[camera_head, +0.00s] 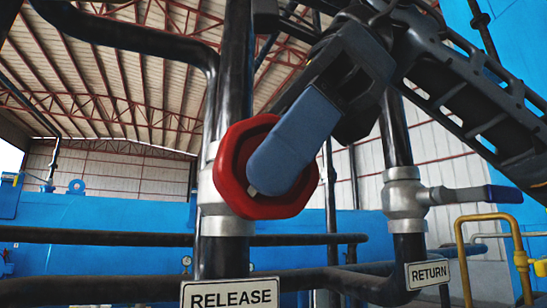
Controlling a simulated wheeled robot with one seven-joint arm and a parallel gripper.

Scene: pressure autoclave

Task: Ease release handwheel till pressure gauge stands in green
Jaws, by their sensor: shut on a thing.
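The red release handwheel (231,165) sits on a silver valve body on a black vertical pipe, left of the middle. A plate reading RELEASE (230,294) is below it. My gripper (262,180) reaches in from the upper right. Its blue-grey finger lies across the front of the wheel, and it is shut on the wheel. The finger hides the wheel's middle and right part. A tiny round dial (187,261), perhaps a pressure gauge, shows at the back left. It is too small to read its needle or any green zone.
To the right, a return valve (405,198) with a blue-tipped lever (490,194) sits above a RETURN plate (428,274). Black horizontal pipes run behind. A yellow pipe (461,250) stands at the lower right. Blue tanks (110,215) are at the back.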

